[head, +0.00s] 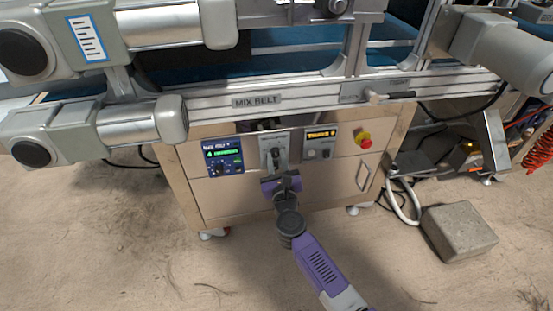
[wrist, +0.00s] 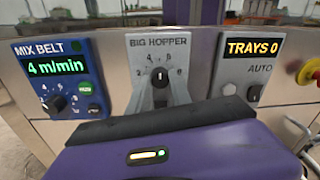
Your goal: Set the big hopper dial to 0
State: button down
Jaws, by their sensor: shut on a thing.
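The big hopper dial (wrist: 159,78) is a dark knob with a white pointer line, on a light grey panel (wrist: 183,45) marked BIG HOPPER. Its pointer stands about straight up, between the 4 and the 6. The 2 and the 8 show lower at its sides; the 0 is hidden. My gripper (wrist: 159,92) is shut on the dial, with a grey finger on each side of it. The purple gripper body covers the panel's lower part. In the head view the panel (head: 274,140) is partly behind my gripper (head: 275,166).
Left is the MIX BELT panel (wrist: 62,80), reading 4 m/min, with its own knob (wrist: 54,104) and buttons. Right are the TRAYS 0 panel (wrist: 250,70) and a red emergency stop (head: 364,141). The MIX BELT conveyor rail (head: 310,95) runs above. A concrete block (head: 459,230) lies on the floor.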

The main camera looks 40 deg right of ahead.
jog(key=n+p, duration=0.1)
jog(key=n, duration=0.1)
jog(key=shift+n, duration=0.4)
jog(key=n+p, duration=0.1)
jog(key=n, duration=0.3)
jog(key=shift+n, duration=0.3)
jog(key=n+p, duration=0.1)
jog(key=n, duration=0.3)
jog(key=shift+p, duration=0.35)
jog(key=n+p, duration=0.1)
jog(key=n, duration=0.2)
jog(key=shift+n+t, duration=0.3)
jog(key=shift+t, duration=0.1)
jog(key=n+p, duration=0.2)
jog(key=n, duration=0.4)
jog(key=shift+s+n+y+p, duration=0.1)
jog(key=shift+n+y+p, duration=0.2)
jog(key=shift+n, duration=0.1)
jog(key=n+p, duration=0.2)
jog(key=n, duration=0.3)
jog(key=shift+n, duration=0.4)
jog(key=shift+f+n, duration=0.1)
jog(key=shift+n, duration=0.2)
